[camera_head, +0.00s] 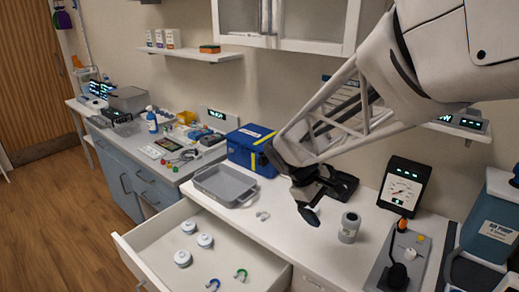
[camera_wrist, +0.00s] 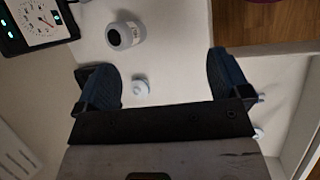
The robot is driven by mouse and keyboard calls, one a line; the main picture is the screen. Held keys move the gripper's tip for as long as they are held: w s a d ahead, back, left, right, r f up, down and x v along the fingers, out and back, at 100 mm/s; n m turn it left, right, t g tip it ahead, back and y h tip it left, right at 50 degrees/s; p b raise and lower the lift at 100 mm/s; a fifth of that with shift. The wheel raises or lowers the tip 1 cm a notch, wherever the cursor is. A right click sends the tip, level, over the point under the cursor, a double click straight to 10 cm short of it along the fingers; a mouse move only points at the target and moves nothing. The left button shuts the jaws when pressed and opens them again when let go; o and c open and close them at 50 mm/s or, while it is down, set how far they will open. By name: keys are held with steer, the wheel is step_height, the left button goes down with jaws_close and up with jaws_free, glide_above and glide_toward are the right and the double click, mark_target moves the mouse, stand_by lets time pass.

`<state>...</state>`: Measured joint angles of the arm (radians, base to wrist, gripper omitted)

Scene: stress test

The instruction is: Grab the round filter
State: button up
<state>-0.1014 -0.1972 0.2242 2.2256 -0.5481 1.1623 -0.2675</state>
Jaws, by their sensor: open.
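Several small round white pieces lie in view, and I cannot tell for sure which is the round filter. Three white round pieces, one of them (camera_head: 182,258), lie in the open drawer (camera_head: 150,232) in the head view. A small pale piece (camera_head: 262,215) lies on the counter left of my gripper (camera_head: 324,197). In the wrist view a small white round piece (camera_wrist: 141,87) lies on the counter, appearing between the fingers and nearer the left one. My gripper (camera_wrist: 165,84) is open and empty above the counter, pointing down.
A grey-white jar (camera_head: 348,230) stands on the counter right of my gripper. A gauge (camera_head: 403,187) and a switch panel (camera_head: 402,258) are farther right. A grey tray (camera_head: 224,185) and blue case (camera_head: 250,150) stand left. Green and blue horseshoe pieces lie in the drawer.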

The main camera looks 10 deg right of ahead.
steer(key=w+a+f+n+h, duration=0.1)
steer(key=w+f+n+h, duration=0.1)
steer(key=w+f, duration=0.3)
steer(key=w+a+f+n+h, duration=0.1)
steer(key=w+f+n+h, duration=0.2)
steer(key=w, duration=0.6)
steer(key=w+f+n+h, duration=0.2)
steer(key=w+f+n, duration=0.2)
steer(key=w+f, duration=0.3)
steer(key=shift+a+f+n+t+h, duration=0.3)
steer(key=shift+a, duration=0.1)
steer(key=shift+x, duration=1.3)
steer(key=shift+x, duration=2.6)
steer(key=shift+s+f, duration=0.1)
steer(key=shift+f, duration=0.1)
steer(key=c, duration=1)
